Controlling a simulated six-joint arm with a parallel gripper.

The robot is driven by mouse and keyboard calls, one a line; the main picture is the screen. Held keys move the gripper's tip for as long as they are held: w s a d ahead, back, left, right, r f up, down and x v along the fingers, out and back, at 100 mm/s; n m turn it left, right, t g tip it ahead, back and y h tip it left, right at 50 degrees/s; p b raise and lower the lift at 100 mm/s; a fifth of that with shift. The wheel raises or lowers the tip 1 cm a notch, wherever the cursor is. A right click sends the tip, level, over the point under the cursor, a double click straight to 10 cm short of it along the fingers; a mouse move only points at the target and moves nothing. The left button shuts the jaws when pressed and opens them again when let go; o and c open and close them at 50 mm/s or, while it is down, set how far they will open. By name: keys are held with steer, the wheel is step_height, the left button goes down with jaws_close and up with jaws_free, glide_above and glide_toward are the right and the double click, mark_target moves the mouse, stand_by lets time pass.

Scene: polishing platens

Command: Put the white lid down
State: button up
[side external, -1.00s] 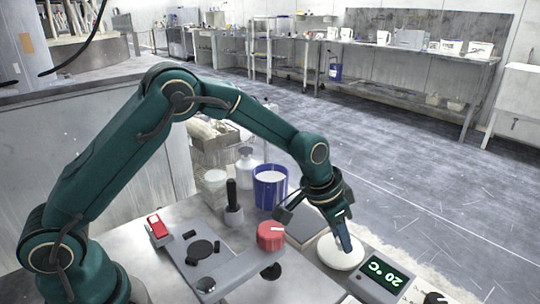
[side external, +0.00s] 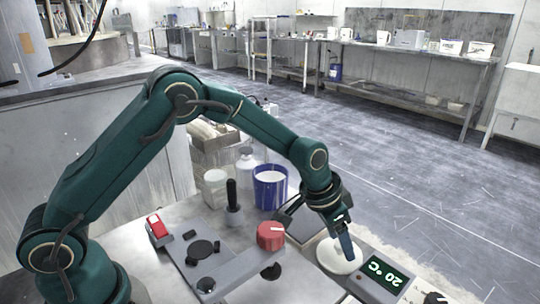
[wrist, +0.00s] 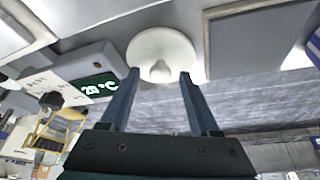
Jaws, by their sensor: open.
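The white lid (side external: 336,257) is a round disc lying flat at the right of the bench, just left of the display unit. In the wrist view the lid (wrist: 160,52) shows with its small knob between and beyond my fingertips. My gripper (side external: 347,248) is over the lid in the side view, its fingers pointing down. In the wrist view my gripper (wrist: 160,78) has its two fingers spread apart with nothing held between them. Whether a fingertip touches the lid, I cannot tell. What lies under the lid is hidden.
The display unit (side external: 383,274) reading 20 °C stands right beside the lid. A blue container (side external: 270,188), a red knob (side external: 271,236) and a black-handled tool (side external: 233,205) stand to the left. A red-and-grey item (side external: 158,228) lies farther left. Bare bench shows at the front left.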

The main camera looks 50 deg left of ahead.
steer(key=v, duration=1.1)
steer(key=s+a+r+n, duration=0.1)
steer(key=s+a, duration=0.1)
steer(key=s, duration=0.4)
steer(key=s+a+r+n+t+y, duration=0.1)
steer(key=s+a+n, duration=0.1)
steer(key=s, duration=0.5)
steer(key=s+a+r+n, duration=0.1)
steer(key=s+a, duration=0.3)
steer(key=s, duration=0.3)
steer(key=shift+a+r+y, duration=0.2)
steer(key=shift+y, duration=0.2)
